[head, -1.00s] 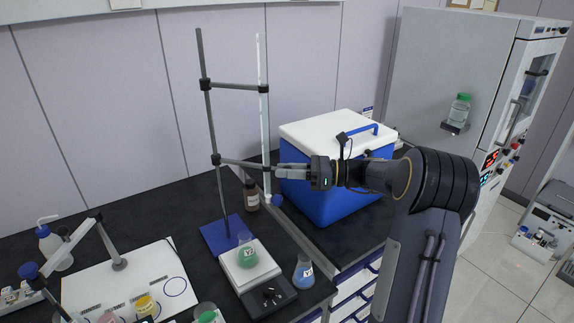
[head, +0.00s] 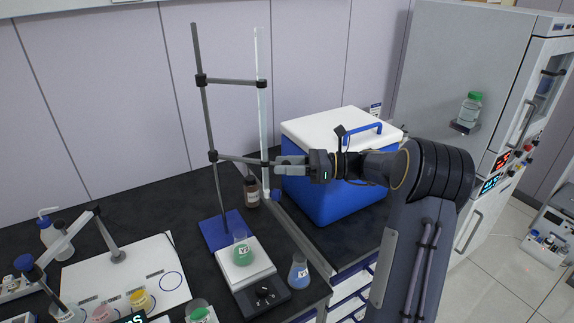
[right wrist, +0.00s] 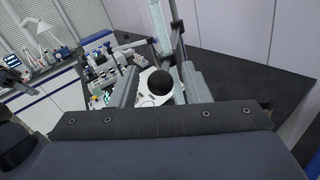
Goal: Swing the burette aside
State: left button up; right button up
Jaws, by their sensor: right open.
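The burette (head: 262,60) is a tall clear tube, upright, at the right side of a grey stand rod (head: 208,120) on a blue base (head: 224,231). An upper clamp arm (head: 232,83) and a lower clamp arm (head: 240,159) join it to the rod. My right gripper (head: 279,166) is open at the outer end of the lower clamp, right beside the burette. In the right wrist view, a dark round knob (right wrist: 160,82) shows between the open fingers; I cannot tell whether they touch it. The burette also shows there (right wrist: 158,20). My left gripper is out of view.
A flask with green liquid (head: 242,252) sits on a balance (head: 262,293) below. A flask with blue liquid (head: 299,272) stands close right.

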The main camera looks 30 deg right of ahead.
jog(key=b+v, duration=0.1)
jog(key=v, duration=0.6)
jog(key=shift+s+d+b, duration=0.25)
jog(key=shift+d+b, duration=0.05)
jog(key=shift+d, duration=0.05)
